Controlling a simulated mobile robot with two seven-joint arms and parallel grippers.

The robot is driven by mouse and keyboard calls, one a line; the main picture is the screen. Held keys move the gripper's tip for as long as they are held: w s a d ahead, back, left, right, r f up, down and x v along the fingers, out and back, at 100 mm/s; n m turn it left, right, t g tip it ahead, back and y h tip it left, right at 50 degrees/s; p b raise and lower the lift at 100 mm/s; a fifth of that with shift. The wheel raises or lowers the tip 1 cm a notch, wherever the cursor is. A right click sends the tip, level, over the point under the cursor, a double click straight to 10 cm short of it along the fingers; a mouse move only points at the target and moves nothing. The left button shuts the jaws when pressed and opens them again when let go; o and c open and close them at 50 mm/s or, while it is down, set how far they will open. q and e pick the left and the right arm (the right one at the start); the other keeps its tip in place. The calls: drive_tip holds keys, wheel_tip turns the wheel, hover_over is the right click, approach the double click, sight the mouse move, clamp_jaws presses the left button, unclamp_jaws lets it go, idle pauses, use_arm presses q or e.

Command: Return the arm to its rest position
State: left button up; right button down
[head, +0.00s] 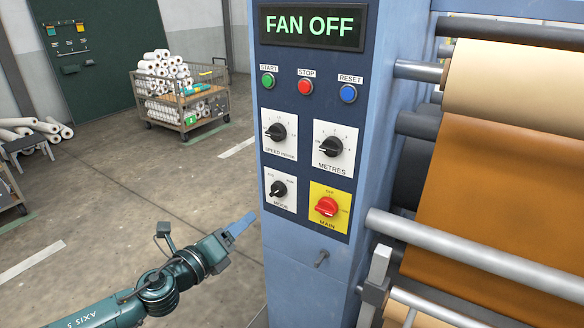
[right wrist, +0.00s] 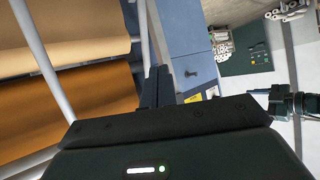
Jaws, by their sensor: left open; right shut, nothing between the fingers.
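My left arm comes in from the lower left of the head view. Its gripper (head: 243,222) is open, with its blue fingers seen nearly edge-on, in front of the lower left edge of the control cabinet (head: 300,262). I see nothing held in it. My right gripper (right wrist: 157,84) shows only in the right wrist view, its dark fingers together and empty. The cabinet display (head: 312,27) reads FAN OFF. Below it are green START (head: 268,81), red STOP (head: 305,86) and blue RESET (head: 348,93) buttons, several black knobs, and a red MAIN switch (head: 326,207) on a yellow plate.
Rollers with cream (head: 515,82) and orange-brown sheet (head: 500,200) stand right of the cabinet; a metal bar (head: 470,255) crosses in front. A cart of white rolls (head: 185,115) stands at the back. Open floor (head: 120,190) lies left of the cabinet.

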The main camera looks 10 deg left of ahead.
use_arm(q)
drive_tip(key=s+d+f+n+g+y+p, duration=0.1)
drive_tip(key=s+d+f+n+g+p, duration=0.1)
drive_tip(key=s+f+n, duration=0.6)
drive_tip(key=s+d+f+n+g+y+p, duration=0.1)
drive_tip(key=s+d+f+n+g+p, duration=0.2)
drive_tip(key=s+n, duration=1.1)
drive_tip(key=d+f+n+g, duration=0.1)
drive_tip(key=d+f+n, duration=0.2)
drive_tip(key=f+n, duration=0.2)
drive_tip(key=shift+s+d+n+y, duration=0.15)
drive_tip(key=shift+d+n+y, duration=0.1)
drive_tip(key=shift+n+y, duration=0.25)
use_arm(e)
drive_tip(key=shift+s+d+r+g+h, duration=0.3)
drive_tip(key=shift+d+r+h, duration=0.1)
drive_tip(key=shift+d+r, duration=0.4)
